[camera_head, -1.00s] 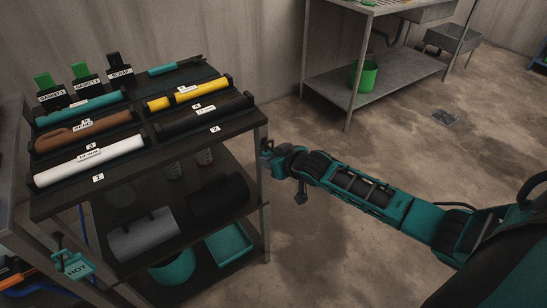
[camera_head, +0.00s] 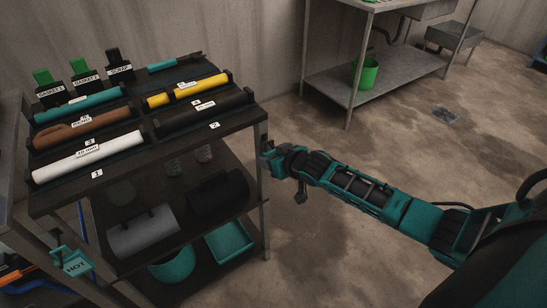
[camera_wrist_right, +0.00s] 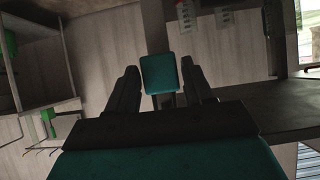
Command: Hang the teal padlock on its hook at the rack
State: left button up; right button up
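The teal padlock, a rounded block (camera_wrist_right: 159,73), shows in the right wrist view in front of a dark upright post, between the two fingertips. Its shackle and any hook cannot be made out. My right gripper (camera_wrist_right: 162,82) looks open, its dark fingers on either side of the block with a narrow gap at the right. In the head view my right gripper (camera_head: 272,160) is at the right front post of the rack (camera_head: 257,133), where a small teal patch shows; the fingers are too small to read there.
The rack's top holds coloured cylinders in numbered trays and labelled black holders. Grey cylinders and teal bins (camera_head: 229,241) fill lower shelves. A steel table (camera_head: 375,75) with a green bucket (camera_head: 366,74) stands behind. Floor at right is clear.

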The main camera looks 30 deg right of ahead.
jog(key=o, duration=0.3)
jog(key=s+p, duration=0.1)
jog(key=s, duration=0.1)
jog(key=s+r+p, duration=0.1)
jog(key=s+p, duration=0.1)
jog(key=s+r+p, duration=0.1)
jog(key=s+p, duration=0.1)
jog(key=shift+s+d, duration=0.3)
jog(key=shift+s, duration=0.05)
jog(key=shift+s, duration=0.1)
jog(key=v, duration=1.2)
jog(key=shift+s+r, duration=0.25)
jog(key=shift+r, duration=0.05)
